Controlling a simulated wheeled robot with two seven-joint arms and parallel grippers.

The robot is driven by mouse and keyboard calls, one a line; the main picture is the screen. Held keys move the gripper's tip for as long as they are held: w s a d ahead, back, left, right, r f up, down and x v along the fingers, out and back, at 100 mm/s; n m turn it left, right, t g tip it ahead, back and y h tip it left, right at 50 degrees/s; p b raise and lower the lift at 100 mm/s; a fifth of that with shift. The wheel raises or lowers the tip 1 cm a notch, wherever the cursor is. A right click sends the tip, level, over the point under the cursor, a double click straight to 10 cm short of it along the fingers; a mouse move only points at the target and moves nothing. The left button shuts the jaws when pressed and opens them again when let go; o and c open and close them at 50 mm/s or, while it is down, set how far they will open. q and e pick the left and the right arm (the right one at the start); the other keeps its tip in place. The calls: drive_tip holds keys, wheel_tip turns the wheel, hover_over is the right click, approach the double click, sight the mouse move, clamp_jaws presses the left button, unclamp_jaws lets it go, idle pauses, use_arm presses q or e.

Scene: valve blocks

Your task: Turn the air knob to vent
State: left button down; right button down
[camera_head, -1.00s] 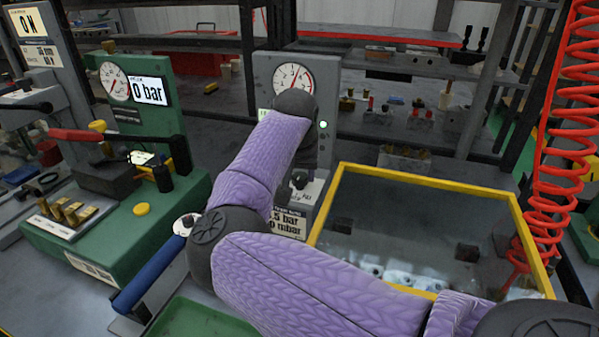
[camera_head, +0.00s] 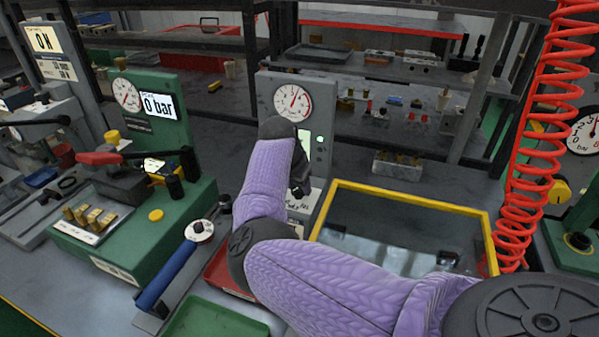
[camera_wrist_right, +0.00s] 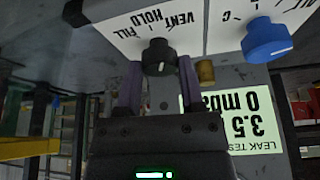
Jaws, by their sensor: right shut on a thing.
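The air knob (camera_wrist_right: 159,57) is a black round knob on a white panel marked FILL, HOLD and VENT, upside down in the right wrist view. My right gripper (camera_wrist_right: 160,80) is shut on it, with a finger on each side. I cannot surely tell which mark the knob points at. In the head view, my right gripper (camera_head: 300,182) is mostly hidden by my wrist at the front of the grey gauge unit (camera_head: 325,95); the knob is hidden there. My left gripper is not in view.
A blue knob (camera_wrist_right: 267,39) sits beside the air knob. A leak-test display (camera_wrist_right: 235,120) reads 3.5 and 0 mbar. A yellow-framed tank (camera_head: 410,198) stands right of the unit. A red coiled hose (camera_head: 530,150) hangs at right. A green 0 bar station (camera_head: 165,95) stands at left.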

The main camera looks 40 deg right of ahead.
drive_tip(key=shift+m+g, duration=0.3)
drive_tip(key=shift+m, duration=0.5)
drive_tip(key=shift+m+g+b, duration=0.3)
drive_tip(key=shift+m+b, duration=0.05)
drive_tip(key=shift+m, duration=0.25)
drive_tip(key=shift+w+m, duration=0.1)
drive_tip(key=shift+m, duration=0.4)
drive_tip(key=shift+m+g+b, duration=0.3)
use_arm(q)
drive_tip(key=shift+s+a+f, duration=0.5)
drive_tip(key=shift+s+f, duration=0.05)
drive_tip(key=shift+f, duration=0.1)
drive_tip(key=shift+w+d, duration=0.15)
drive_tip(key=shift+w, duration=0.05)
